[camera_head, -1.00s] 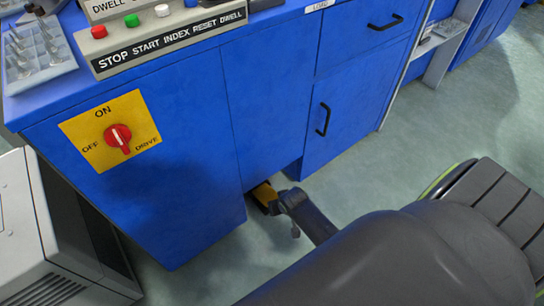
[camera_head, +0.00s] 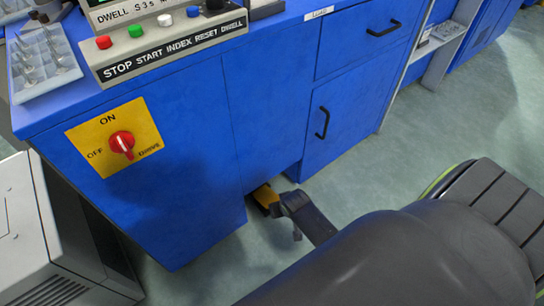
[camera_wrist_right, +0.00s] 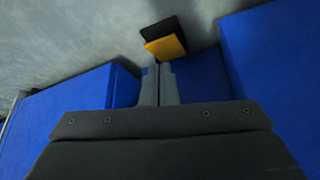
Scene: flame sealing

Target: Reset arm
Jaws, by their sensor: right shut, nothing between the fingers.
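My right arm reaches in from the lower right of the head view. Its gripper (camera_head: 284,202) is low at the foot of the blue cabinet (camera_head: 185,150), beside a yellow foot pedal (camera_head: 265,196). In the right wrist view the two fingers of this gripper (camera_wrist_right: 159,68) are together and empty. Their tips point at the pedal (camera_wrist_right: 165,46), which has a black part behind it. I cannot tell whether the tips touch the pedal. My left gripper is in neither view.
A button panel (camera_head: 170,45) and a tray (camera_head: 45,65) are on the cabinet top. A red rotary switch (camera_head: 121,143) sits on a yellow plate on the front. A grey box (camera_head: 40,240) stands at the lower left. Open floor (camera_head: 400,165) lies right of the cabinet.

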